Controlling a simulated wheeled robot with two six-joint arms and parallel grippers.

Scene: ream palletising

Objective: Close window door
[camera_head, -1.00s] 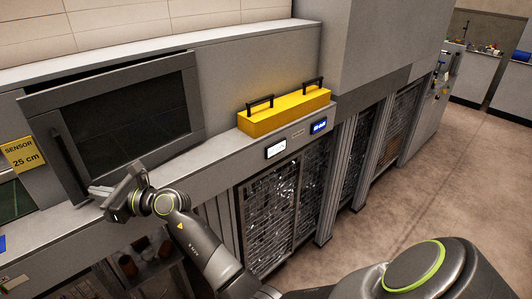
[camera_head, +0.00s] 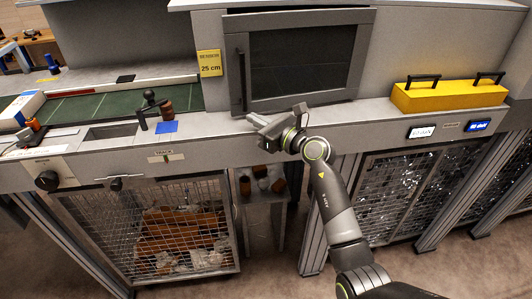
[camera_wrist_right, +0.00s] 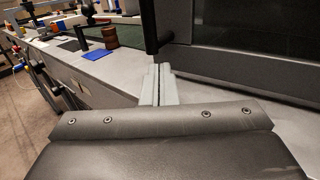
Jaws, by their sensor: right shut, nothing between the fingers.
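The window door (camera_head: 302,60) is a dark glass pane in a grey frame, set in the machine's upper front. A dark vertical bar handle (camera_head: 240,82) runs along its left side. I cannot tell whether the door is fully against its frame. My right gripper (camera_head: 257,124) is shut and empty, just below and right of the handle's lower end, over the grey ledge. In the right wrist view, the shut fingers (camera_wrist_right: 158,84) point at the ledge near the handle's lower end (camera_wrist_right: 158,42), with the door (camera_wrist_right: 255,55) to the right. My left gripper is not in view.
A yellow "25 cm" sign (camera_head: 209,63) is left of the door. A yellow box with two black handles (camera_head: 449,95) stands on the ledge at right. A green belt (camera_head: 100,104), a blue pad (camera_head: 167,127) and a small black-handled tool (camera_head: 150,103) lie left.

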